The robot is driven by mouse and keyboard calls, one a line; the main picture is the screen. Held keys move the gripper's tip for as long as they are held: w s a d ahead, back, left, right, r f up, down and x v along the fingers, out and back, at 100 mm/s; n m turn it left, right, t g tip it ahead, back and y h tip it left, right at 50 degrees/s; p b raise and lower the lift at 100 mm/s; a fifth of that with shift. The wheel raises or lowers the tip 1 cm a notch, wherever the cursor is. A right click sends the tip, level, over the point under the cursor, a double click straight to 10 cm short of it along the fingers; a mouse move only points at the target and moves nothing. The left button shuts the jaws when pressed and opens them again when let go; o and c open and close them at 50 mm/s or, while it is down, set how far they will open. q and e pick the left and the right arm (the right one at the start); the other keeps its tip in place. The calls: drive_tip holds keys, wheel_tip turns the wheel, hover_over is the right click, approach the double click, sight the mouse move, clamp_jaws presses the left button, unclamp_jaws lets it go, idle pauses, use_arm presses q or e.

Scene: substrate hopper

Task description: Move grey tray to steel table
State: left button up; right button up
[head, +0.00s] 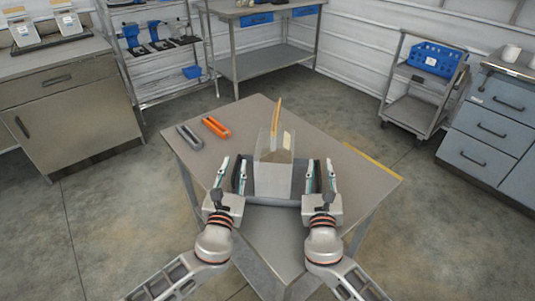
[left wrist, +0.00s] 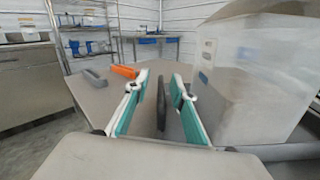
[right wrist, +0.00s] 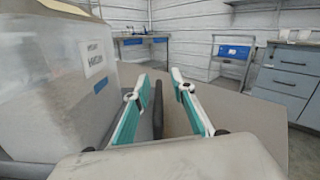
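A grey tray (head: 283,201) sits near the front edge of the central table, mostly hidden by a clear bin on it. Its dark end handles rise on both sides of the bin. My left gripper (head: 231,174) is open, with the left handle (left wrist: 162,104) standing between its fingers, gaps visible. My right gripper (head: 321,177) is open around the right handle (right wrist: 158,108) in the same way, apart from it. A metal table (head: 262,14) with a lower shelf, which looks like the steel table, stands at the back wall.
The clear bin (head: 272,180) holds substrate and an upright tan piece. The central table (head: 345,185) also carries an orange item (head: 216,127) and a grey item (head: 189,137). A cart (head: 412,105) with a blue crate stands at right. Open floor surrounds the table.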

use_arm(q)
drive_tip(key=shift+s, duration=0.1)
use_arm(e)
drive_tip(key=shift+a, duration=0.1)
use_arm(q)
drive_tip(key=shift+s+f, duration=0.1)
drive_tip(key=shift+s, duration=0.15)
drive_tip(key=s, duration=0.7)
drive_tip(key=s+a, duration=0.1)
drive_tip(key=s, duration=0.3)
drive_tip(key=shift+s+f, duration=0.1)
drive_tip(key=shift+f, duration=0.25)
use_arm(e)
wheel_tip(320, 180, up, 10)
